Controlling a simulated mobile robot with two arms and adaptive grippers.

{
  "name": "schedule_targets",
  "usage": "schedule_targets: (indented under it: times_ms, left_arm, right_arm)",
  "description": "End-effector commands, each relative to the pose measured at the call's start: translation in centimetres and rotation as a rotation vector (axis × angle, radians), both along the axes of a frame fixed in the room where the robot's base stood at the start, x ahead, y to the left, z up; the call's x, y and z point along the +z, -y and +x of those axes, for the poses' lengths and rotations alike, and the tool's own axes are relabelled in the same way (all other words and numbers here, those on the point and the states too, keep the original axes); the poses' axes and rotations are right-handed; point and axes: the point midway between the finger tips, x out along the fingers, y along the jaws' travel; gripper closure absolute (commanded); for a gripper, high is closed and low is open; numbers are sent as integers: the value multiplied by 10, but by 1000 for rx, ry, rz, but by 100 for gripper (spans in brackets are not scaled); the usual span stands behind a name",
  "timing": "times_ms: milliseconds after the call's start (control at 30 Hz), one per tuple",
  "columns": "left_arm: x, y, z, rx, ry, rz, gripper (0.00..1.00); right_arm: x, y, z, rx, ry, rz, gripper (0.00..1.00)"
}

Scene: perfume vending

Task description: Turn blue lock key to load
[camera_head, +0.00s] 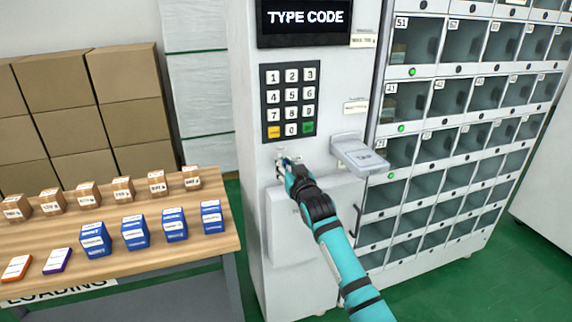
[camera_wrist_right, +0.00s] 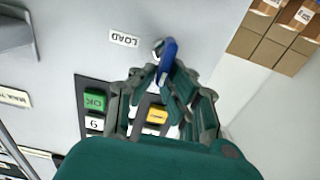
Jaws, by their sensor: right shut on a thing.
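The blue key (camera_wrist_right: 168,60) sits in a round metal lock (camera_wrist_right: 157,45) on the white machine front, beside a LOAD label (camera_wrist_right: 124,39) in the right wrist view. My right gripper (camera_wrist_right: 166,82) is shut on the key, its fingers closed around the key's blue head. In the head view the right gripper (camera_head: 287,168) is at the machine front just below the keypad. There it mostly hides the lock and key. My left gripper is not in view.
The keypad (camera_head: 290,101) is above the gripper, and a grey card reader-like box (camera_head: 362,156) juts out to its right. Open-fronted compartments (camera_head: 410,100) fill the machine's right side. A wooden table (camera_head: 130,262) with several small boxes stands at the left. Cardboard boxes (camera_head: 130,110) are stacked behind it.

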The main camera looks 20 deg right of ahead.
Motion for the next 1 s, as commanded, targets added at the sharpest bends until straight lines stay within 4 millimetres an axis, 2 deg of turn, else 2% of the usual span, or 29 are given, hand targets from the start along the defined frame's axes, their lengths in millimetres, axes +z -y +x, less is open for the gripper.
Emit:
schedule_targets:
  times_ms: [467,1000]
  left_arm:
    - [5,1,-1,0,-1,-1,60]
    - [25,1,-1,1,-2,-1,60]
  right_arm:
    - [0,1,0,0,-3,68,100]
    - [-2,10,0,-2,-21,520,100]
